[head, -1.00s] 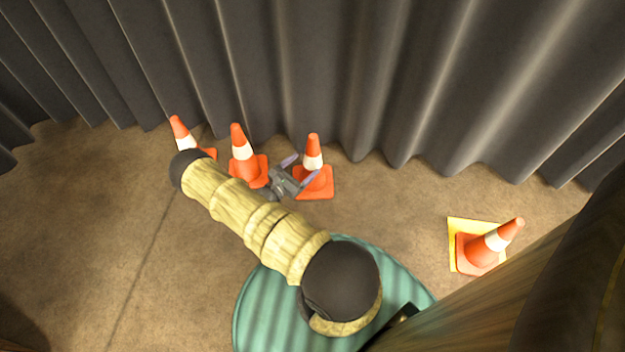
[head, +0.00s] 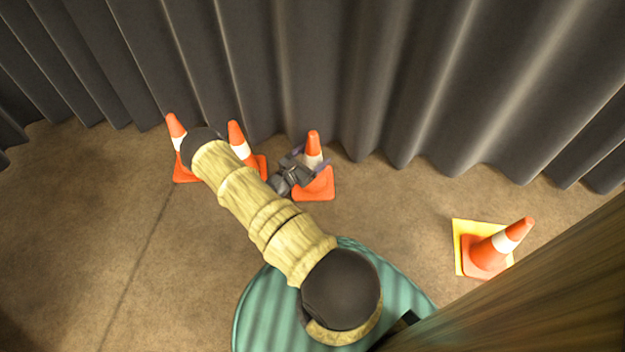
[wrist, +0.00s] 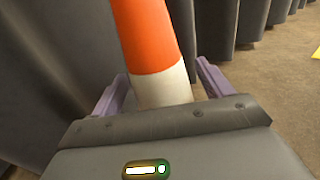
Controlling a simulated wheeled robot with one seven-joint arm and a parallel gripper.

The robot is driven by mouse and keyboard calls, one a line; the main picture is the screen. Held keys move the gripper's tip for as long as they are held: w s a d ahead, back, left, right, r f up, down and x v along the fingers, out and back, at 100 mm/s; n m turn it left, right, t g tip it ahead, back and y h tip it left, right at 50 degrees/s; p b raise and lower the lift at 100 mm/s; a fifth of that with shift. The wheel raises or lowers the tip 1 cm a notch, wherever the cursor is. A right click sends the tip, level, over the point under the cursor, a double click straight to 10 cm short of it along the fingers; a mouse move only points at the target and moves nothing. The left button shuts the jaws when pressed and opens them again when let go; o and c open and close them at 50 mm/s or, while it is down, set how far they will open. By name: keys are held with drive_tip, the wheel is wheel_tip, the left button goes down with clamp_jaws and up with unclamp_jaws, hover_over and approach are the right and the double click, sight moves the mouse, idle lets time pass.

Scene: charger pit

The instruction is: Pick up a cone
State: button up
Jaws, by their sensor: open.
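An orange cone with a white band (head: 313,142) stands upright on its square base near the curtain, rightmost of a row of three. My gripper (head: 312,156) is open, with its two fingers on either side of this cone around the white band. In the wrist view the same cone (wrist: 148,35) rises between the purple-grey fingers, with no clear contact visible. The gripper body hides its lower part there. A middle cone (head: 235,130) and a left cone (head: 175,125) stand to the left, both partly covered by my arm.
A fourth cone (head: 485,255) stands on a yellow square mat (head: 460,250) at the right. A dark pleated curtain (head: 340,70) hangs close behind the row. The brown floor (head: 390,205) between the row and the mat is clear.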

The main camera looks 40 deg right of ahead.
sight(309, 144)
idle(0.4)
drive_tip(key=c, duration=1.6)
drive_tip(key=shift+o, duration=0.2)
drive_tip(key=shift+r, duration=0.2)
drive_tip(key=shift+s+a+r+p, duration=0.15)
drive_tip(key=shift+r+p, duration=0.3)
drive_tip(key=shift+p, duration=0.55)
wheel_tip(309, 144, up, 6)
drive_tip(key=p, duration=0.5)
drive_tip(key=shift+r, duration=0.15)
drive_tip(key=s+a+p, duration=0.8)
drive_tip(key=s+a, duration=0.4)
drive_tip(key=a, duration=0.3)
drive_tip(key=shift+s+f, duration=0.25)
drive_tip(key=shift+s, duration=0.15)
